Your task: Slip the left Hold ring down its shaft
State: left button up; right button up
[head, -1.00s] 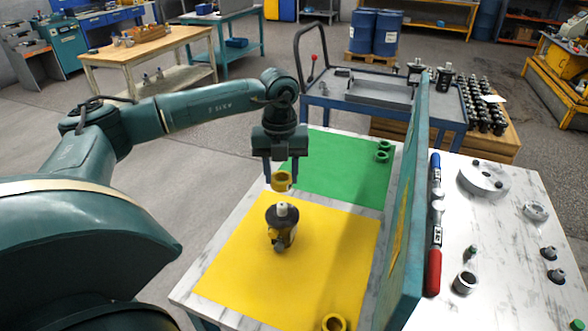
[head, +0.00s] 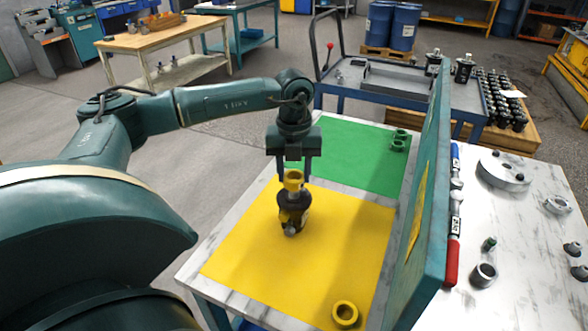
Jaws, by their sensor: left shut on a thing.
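My left gripper (head: 294,176) points down in the head view and is shut on a yellow Hold ring (head: 293,180). The ring is right at the top of the black hydraulic motor (head: 293,209), over its shaft. The shaft is hidden by the ring, so I cannot tell how far down the ring is around it. The motor stands on the yellow mat (head: 350,235). My right gripper does not show.
A tall teal panel (head: 428,200) stands along the right side of the mats. Beyond the panel, a marble top holds a grey disc (head: 504,171) and several small parts.

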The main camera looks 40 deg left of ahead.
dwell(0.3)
pick_arm(q)
jog(key=shift+f, duration=0.1)
dwell(0.3)
jog(key=shift+f, duration=0.1)
jog(key=shift+f+b, duration=0.95)
jog(key=shift+f, duration=0.3)
jog(key=o, duration=1)
